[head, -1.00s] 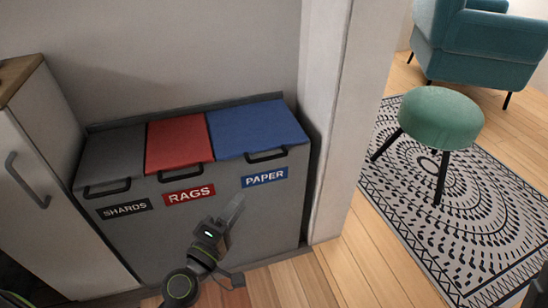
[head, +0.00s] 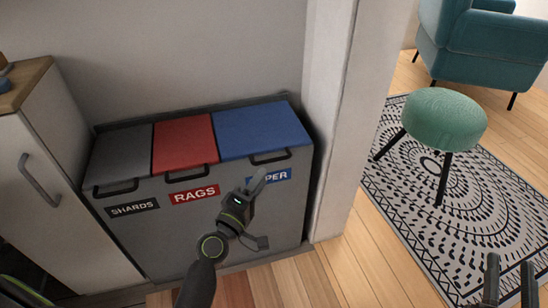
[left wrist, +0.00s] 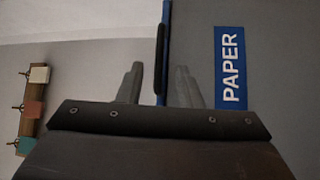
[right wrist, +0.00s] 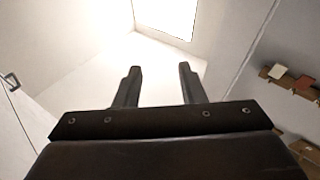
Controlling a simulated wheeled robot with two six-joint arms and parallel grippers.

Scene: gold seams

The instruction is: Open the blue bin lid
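The blue bin lid (head: 258,130) lies closed on the right end of the grey bin unit. Its dark bar handle (head: 270,157) is at the front edge, above the blue PAPER label (head: 284,175). My left gripper (head: 258,180) is just below the handle, in front of the label, hiding its left part. In the left wrist view its fingers (left wrist: 157,85) are apart, with the handle (left wrist: 159,60) ahead between them; contact is not visible. The label also shows there (left wrist: 229,68). My right gripper (head: 510,280) is open and empty at the bottom right, over the rug side.
A red lid (head: 184,143) and a dark grey lid (head: 120,155) lie closed to the left. A white cabinet (head: 60,190) stands left of the bins. A wall end (head: 335,130) borders them right. A green stool (head: 444,118) stands on the patterned rug (head: 470,220).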

